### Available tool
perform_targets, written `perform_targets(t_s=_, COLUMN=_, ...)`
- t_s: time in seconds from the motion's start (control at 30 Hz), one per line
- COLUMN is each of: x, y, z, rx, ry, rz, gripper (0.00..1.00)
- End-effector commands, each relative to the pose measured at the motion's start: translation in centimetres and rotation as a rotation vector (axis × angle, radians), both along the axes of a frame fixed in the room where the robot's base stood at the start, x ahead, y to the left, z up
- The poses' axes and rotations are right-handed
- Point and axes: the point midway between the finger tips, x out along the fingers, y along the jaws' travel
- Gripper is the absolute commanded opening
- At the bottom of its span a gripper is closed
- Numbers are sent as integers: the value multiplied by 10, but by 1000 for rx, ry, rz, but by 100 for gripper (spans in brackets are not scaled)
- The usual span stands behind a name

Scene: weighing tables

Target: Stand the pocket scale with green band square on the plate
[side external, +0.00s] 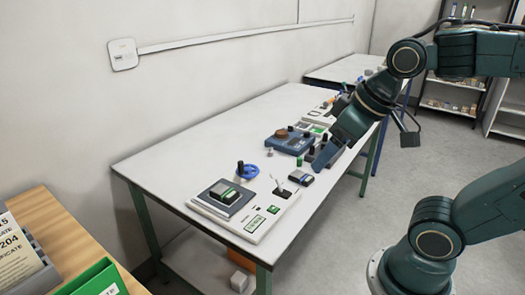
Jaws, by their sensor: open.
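A small dark box with a green band (220,191), which looks like the pocket scale, rests on the dark plate (242,201) of the white bench scale at the near end of the table. It seems to lie within the plate; whether it is square to the edges is too small to tell. My gripper (318,162) is open, low over the table to the right and farther back, away from the plate. It is close to a dark box with a blue band (301,178). Nothing is visible between its fingers.
A blue scale (290,141) with a brown object on it stands farther back. A green cylinder (299,161), a blue ring (248,171) and a black-topped item (240,168) stand between. The table's left side is clear.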

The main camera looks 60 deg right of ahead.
Motion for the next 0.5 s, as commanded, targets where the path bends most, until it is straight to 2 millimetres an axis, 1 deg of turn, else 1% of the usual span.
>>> perform_targets(t_s=0.03, x=-9, y=1, z=0, rx=1, ry=-6, rz=0, gripper=72)
perform_targets(t_s=0.1, x=-18, y=1, z=-2, rx=2, ry=-8, rz=-1, gripper=72)
perform_targets(t_s=0.2, x=-26, y=2, z=-4, rx=3, ry=-9, rz=-2, gripper=72)
perform_targets(t_s=0.3, x=-30, y=2, z=-5, rx=4, ry=-9, rz=-3, gripper=72)
perform_targets(t_s=0.5, x=-30, y=2, z=-5, rx=4, ry=-8, rz=-3, gripper=72)
